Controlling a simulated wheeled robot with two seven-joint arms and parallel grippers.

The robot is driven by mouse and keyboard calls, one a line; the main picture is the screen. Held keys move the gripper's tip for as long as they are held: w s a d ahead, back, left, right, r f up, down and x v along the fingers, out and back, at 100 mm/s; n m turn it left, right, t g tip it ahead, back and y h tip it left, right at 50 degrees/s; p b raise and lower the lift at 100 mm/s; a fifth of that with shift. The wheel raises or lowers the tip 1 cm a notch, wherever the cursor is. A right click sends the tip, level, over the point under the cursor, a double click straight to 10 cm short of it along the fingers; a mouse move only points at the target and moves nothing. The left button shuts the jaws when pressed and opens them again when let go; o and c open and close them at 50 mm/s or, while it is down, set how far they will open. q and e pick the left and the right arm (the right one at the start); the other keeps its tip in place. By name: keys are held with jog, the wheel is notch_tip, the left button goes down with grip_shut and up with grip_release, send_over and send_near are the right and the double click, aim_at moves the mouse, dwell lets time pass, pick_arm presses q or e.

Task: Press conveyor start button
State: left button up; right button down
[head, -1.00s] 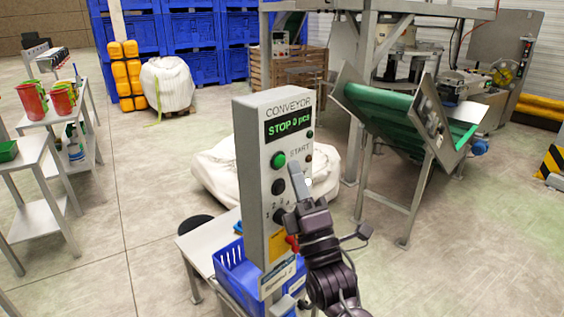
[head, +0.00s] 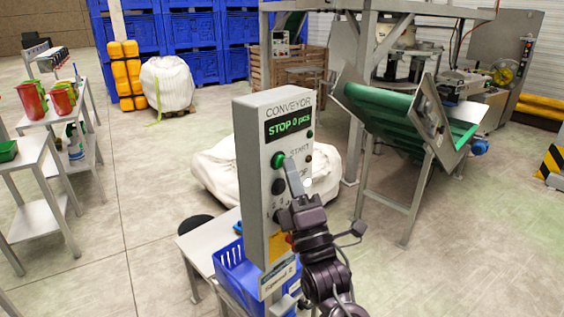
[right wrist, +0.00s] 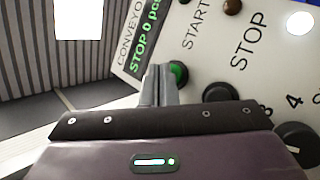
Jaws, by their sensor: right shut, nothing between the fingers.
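The grey conveyor control box (head: 252,190) stands upright with a green display (head: 289,124) reading "STOP 0 pcs". The green start button (head: 278,160) is on its face beside the word START, above a black stop button (head: 278,186). My right gripper (head: 289,162) is shut and empty, its fingertips close to the green button's right side. In the right wrist view the shut fingertips (right wrist: 158,68) are just left of the green button (right wrist: 178,74) and partly overlap it. Whether they touch it I cannot tell. My left gripper is not in view.
A green conveyor belt (head: 385,108) stands behind to the right. White sacks (head: 215,165) lie behind the box. Floor on the left is open.

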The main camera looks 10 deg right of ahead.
jog(key=shift+w+a, duration=0.15)
jog(key=shift+w, duration=0.05)
dwell(0.3)
dwell(0.3)
jog(key=shift+s+d, duration=0.45)
jog(key=shift+s, duration=0.3)
jog(key=s+d, duration=0.1)
jog(key=s, duration=0.1)
jog(key=s+d, duration=0.1)
jog(key=s, duration=0.1)
jog(key=shift+s+d, duration=0.1)
jog(key=shift+d, duration=0.25)
dwell(0.4)
